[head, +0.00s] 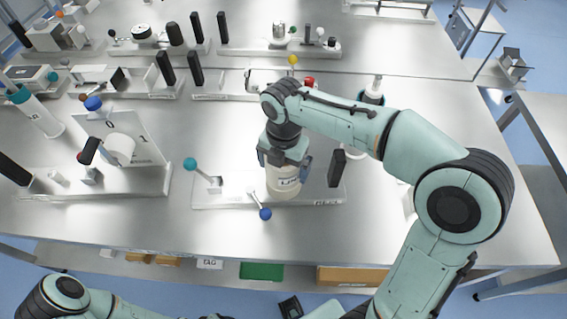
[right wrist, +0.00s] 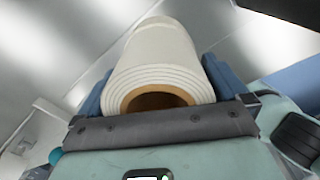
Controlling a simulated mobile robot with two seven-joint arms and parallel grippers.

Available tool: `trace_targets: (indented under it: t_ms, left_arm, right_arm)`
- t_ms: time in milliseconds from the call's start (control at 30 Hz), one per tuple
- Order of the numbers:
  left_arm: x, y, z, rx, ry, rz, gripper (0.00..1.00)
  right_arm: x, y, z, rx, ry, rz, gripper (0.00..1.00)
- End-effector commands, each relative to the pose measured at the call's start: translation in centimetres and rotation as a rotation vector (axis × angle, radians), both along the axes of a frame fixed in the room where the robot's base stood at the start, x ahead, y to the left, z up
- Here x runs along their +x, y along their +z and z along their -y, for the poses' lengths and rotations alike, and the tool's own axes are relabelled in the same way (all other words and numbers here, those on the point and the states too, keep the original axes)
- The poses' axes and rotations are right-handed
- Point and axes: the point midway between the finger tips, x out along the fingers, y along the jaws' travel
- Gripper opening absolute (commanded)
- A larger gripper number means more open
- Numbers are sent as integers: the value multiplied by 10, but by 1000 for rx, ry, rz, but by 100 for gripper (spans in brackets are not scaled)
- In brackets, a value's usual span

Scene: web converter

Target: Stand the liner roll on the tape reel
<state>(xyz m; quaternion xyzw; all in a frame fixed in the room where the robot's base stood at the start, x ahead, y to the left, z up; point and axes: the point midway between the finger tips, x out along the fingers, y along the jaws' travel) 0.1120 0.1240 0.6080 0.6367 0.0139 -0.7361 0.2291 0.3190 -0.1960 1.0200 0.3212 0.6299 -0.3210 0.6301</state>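The liner roll (head: 284,181) is a cream cylinder with a partly readable label starting "LIN". It is upright over the front middle plate (head: 235,196). My right gripper (head: 284,163) points down from above, with its fingers on either side of the roll's upper part. In the right wrist view the roll (right wrist: 155,60) lies between the two blue finger pads, its brown core facing the palm. I cannot tell whether its base touches the plate. I cannot pick out the tape reel with certainty. Part of my left arm shows at lower left, but its gripper is out of view.
A teal-ball lever (head: 191,164) and a blue-ball lever (head: 265,213) stand close left of the roll. A black upright block (head: 336,168) is close right. A white roll on a panel (head: 119,149) stands left. Bare metal table lies in front.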

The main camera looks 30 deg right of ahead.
Motion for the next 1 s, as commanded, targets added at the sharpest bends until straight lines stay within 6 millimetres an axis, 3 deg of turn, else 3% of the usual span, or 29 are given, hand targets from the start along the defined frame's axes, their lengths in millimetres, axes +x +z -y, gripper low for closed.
trace_targets:
  t_ms: [167, 267, 700, 1000]
  left_arm:
    - [2, 3, 0, 0, 0, 2, 62]
    - [4, 6, 0, 0, 0, 4, 62]
    - [19, 29, 0, 0, 0, 21, 62]
    - [21, 33, 0, 0, 0, 25, 62]
  right_arm:
    - [0, 7, 0, 0, 0, 1, 100]
    - [1, 22, 0, 1, -1, 4, 100]
    - [1, 110, 0, 1, 1, 4, 100]
    - [0, 124, 0, 0, 1, 0, 100]
